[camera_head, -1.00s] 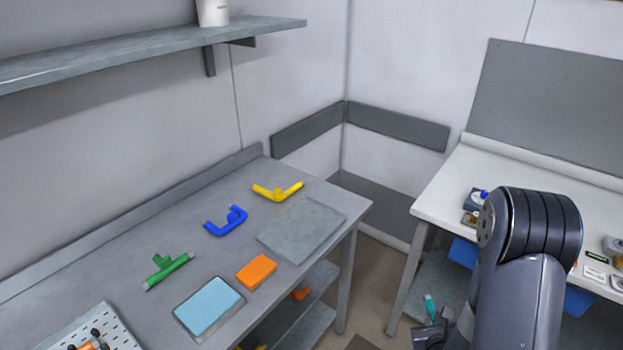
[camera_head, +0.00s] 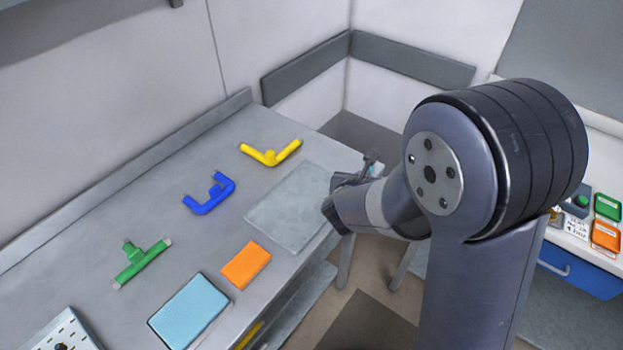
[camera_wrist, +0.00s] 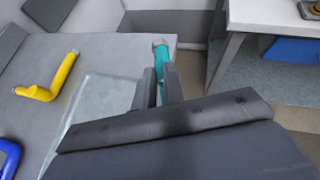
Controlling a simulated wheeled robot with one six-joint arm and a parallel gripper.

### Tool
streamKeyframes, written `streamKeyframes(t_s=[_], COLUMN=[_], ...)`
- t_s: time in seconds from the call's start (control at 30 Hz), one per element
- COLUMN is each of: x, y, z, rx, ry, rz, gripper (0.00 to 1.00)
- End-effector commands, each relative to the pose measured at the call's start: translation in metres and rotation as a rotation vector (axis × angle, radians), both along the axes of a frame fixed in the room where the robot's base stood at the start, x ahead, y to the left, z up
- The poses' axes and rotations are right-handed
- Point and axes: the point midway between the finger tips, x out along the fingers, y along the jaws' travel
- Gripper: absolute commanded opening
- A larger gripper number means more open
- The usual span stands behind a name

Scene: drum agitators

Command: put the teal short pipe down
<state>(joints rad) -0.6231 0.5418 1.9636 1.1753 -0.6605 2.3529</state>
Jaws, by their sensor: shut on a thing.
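The teal short pipe (camera_wrist: 161,62) is held between the two fingers of my gripper (camera_wrist: 160,84), as the wrist view shows. Its grey-capped end sticks out beyond the fingertips; the rest is hidden by the fingers. My gripper is at the right end of the grey bench (camera_head: 222,150), near the clear grey sheet or tray (camera_head: 292,208). I cannot tell whether the pipe touches anything below.
On the bench are a yellow pipe (camera_head: 270,154), a blue pipe (camera_head: 209,193), a green tee pipe (camera_head: 141,262), an orange block (camera_head: 245,265) and a light blue pad (camera_head: 188,311). A perforated rack (camera_head: 62,335) is at the lower left. Another bench with blue drawers (camera_head: 577,272) stands right.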

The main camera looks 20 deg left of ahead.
Motion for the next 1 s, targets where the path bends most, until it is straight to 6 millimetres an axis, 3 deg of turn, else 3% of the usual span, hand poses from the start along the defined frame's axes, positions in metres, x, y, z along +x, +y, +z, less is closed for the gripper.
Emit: streamKeyframes(t_s=[0.03, 0.1, 0.33, 0.57, 1.0], x=[-0.008, -0.019, -0.051, -0.059, -0.059], y=[0.023, 0.047, 0.099, 0.110, 0.109], z=[0.006, 0.012, 0.025, 0.022, -0.025], rx=[0.019, 0.039, 0.081, 0.092, 0.090], ry=[-0.006, -0.005, -0.003, -0.002, -0.001], rz=[0.009, 0.012, 0.030, 0.035, 0.034], gripper=[0.00, 0.00, 0.00, 0.00, 0.00])
